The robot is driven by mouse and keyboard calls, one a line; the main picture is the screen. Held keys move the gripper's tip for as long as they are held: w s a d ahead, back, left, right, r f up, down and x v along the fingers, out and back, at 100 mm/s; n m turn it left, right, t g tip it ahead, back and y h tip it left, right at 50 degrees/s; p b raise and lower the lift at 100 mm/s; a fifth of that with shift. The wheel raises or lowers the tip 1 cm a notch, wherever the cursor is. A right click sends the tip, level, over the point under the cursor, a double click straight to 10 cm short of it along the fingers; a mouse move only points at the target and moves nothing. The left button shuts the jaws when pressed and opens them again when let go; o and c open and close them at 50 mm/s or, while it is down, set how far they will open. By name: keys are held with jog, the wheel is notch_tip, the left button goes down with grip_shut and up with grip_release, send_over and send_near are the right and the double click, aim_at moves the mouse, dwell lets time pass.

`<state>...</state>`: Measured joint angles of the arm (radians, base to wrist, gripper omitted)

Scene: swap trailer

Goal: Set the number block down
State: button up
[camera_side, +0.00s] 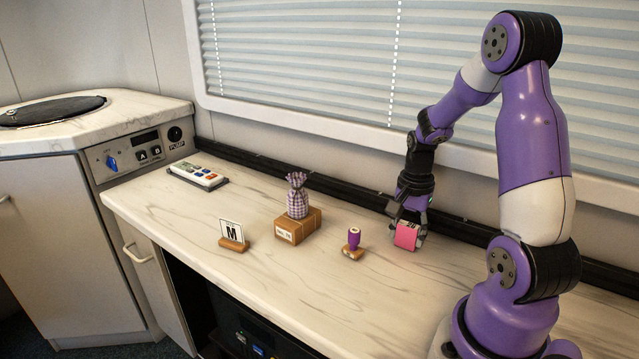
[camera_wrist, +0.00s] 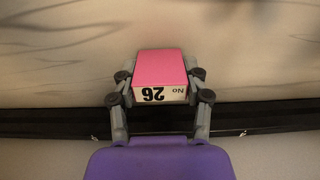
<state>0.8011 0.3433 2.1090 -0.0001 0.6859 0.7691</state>
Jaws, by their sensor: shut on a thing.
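The number block (camera_side: 406,236) is a pink block with a white face. In the wrist view the number block (camera_wrist: 160,68) shows its pink side and the print "No 26", upside down in the picture. My gripper (camera_side: 408,226) is shut on it, with one finger on each side. My gripper also shows in the wrist view (camera_wrist: 160,84). The block is at or just above the marble-look counter (camera_side: 340,290); I cannot tell whether its underside touches.
A black rail runs behind; the front counter is clear.

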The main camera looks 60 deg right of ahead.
aim_at(409, 225)
jog(key=shift+f, duration=0.15)
jog(key=o, duration=1)
notch_tip(409, 225, up, 11)
jog(key=shift+f, duration=0.1)
jog(key=shift+w+a+r+n+t, duration=0.15)
jog(key=shift+a+r+n+t, duration=0.75)
jog(key=shift+a+n, duration=2.3)
jog(key=shift+w+a+r+n+t, duration=0.15)
jog(key=shift+a+r+n+t, duration=0.75)
jog(key=shift+a+n, duration=2.25)
jog(key=shift+w+a+r+n+t, duration=0.15)
jog(key=shift+a+r+n+t, duration=0.75)
jog(key=shift+a+n, duration=2.3)
